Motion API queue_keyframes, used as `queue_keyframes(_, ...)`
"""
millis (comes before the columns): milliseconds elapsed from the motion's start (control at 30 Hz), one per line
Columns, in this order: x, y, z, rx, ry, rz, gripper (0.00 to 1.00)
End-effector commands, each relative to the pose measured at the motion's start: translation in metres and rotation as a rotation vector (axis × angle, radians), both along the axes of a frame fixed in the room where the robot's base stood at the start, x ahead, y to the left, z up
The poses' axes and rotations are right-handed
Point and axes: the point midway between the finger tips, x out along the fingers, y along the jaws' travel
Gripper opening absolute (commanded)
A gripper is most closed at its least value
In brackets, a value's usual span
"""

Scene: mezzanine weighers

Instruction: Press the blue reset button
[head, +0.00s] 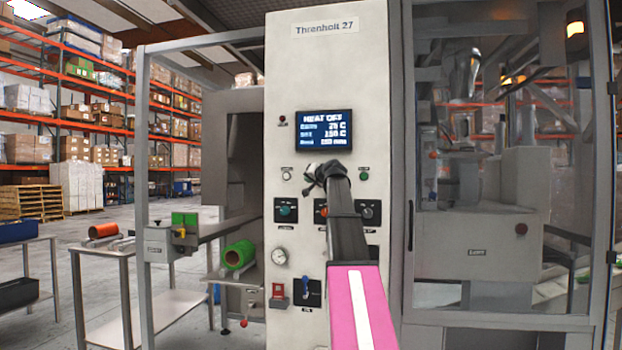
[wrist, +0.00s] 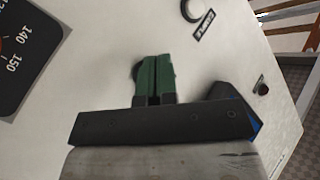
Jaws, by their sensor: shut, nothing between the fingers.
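The white machine panel (head: 287,45) stands straight ahead. No blue button shows clearly in either view. The part of the panel behind my gripper is hidden. My gripper (head: 313,173) is at the panel, below the display, between a small pale round button (head: 287,173) on its left and a green button (head: 364,175) on its right.
The display (head: 324,131) reads HEAT OFF. A glazed enclosure (head: 500,250) stands at right. A table with an orange roll (head: 104,230) is at left.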

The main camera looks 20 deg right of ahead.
Motion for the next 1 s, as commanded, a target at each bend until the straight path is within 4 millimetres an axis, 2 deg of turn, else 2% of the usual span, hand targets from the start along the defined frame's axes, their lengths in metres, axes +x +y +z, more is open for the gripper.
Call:
queue_keyframes(600, -0.04, 0.027, 0.0, 0.0, 0.0, 0.0, 0.0)
queue_keyframes(1000, -0.041, 0.027, 0.0, 0.0, 0.0, 0.0, 0.0)
